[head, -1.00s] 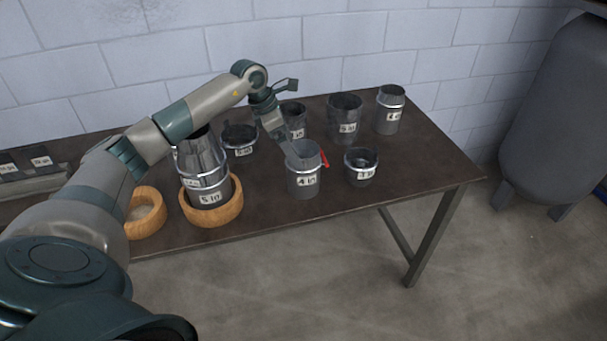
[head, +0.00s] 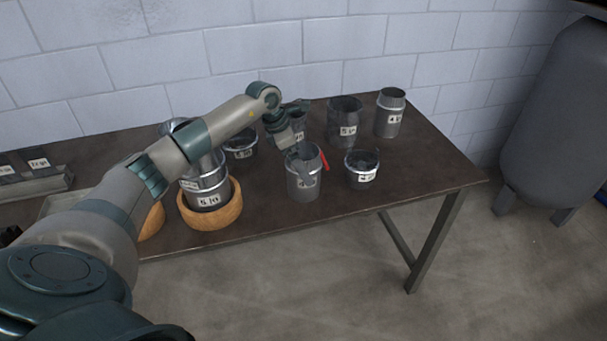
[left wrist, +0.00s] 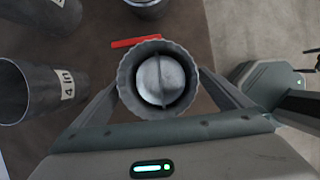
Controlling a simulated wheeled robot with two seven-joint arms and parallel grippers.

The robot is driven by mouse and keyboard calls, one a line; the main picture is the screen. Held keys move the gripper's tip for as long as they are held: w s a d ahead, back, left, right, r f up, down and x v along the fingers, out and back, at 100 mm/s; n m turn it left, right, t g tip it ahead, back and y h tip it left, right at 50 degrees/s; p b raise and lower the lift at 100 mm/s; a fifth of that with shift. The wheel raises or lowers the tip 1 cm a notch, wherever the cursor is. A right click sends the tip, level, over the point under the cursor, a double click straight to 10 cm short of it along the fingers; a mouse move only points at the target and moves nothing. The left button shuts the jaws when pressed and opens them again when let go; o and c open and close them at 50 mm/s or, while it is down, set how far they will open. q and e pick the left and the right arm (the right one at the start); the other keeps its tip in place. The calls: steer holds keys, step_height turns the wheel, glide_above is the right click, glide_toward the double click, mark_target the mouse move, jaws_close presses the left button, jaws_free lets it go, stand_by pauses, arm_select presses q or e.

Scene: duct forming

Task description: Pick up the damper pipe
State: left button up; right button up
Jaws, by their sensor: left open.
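The damper pipe (head: 304,182) is a grey metal cylinder with a label and a red handle, standing upright near the table's front edge. In the left wrist view I look down into the damper pipe (left wrist: 158,78): a round light disc sits inside it, and the red handle points left behind it. My left gripper (head: 300,152) is over the pipe's top. In the left wrist view the open fingers of my left gripper (left wrist: 160,88) lie on either side of the rim. Whether they touch it, I cannot tell. My right gripper is not in view.
A short round fitting (head: 361,169) stands right of the pipe, with taller pipes (head: 344,122) (head: 389,113) behind. A wooden ring (head: 226,214) holds stacked metal pieces on the left. The table's front edge is close. A grey tank (head: 550,120) stands at right.

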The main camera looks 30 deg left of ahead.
arm_select(q)
steer(key=shift+b+x, duration=0.4)
steer(key=shift+x, duration=0.8)
steer(key=shift+r, duration=0.1)
steer(key=shift+a, duration=0.1)
steer(key=c, duration=1.3)
